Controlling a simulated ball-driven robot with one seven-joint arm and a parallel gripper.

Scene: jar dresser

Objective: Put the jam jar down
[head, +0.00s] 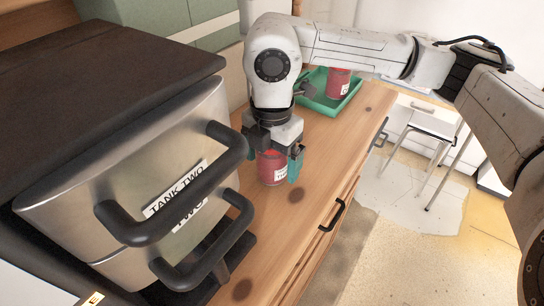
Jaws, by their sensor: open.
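A red jar (271,170) with a white label stands upright on the wooden dresser top (300,208), between the metal tank and the dresser's front edge. My gripper (274,162) points straight down over it, with its fingers on either side of the jar. The fingers are open, and the gripper's body hides the top of the jar. A second red jar (338,84) with a white label stands in a green tray (322,108) farther back. I cannot tell from here which of the two holds jam.
A large metal tank (120,180) labelled TANK TWO, with black handles (178,205) sticking out, stands close on the left. A dark drawer handle (333,214) is on the dresser front. A white stool (432,125) stands on the floor at right.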

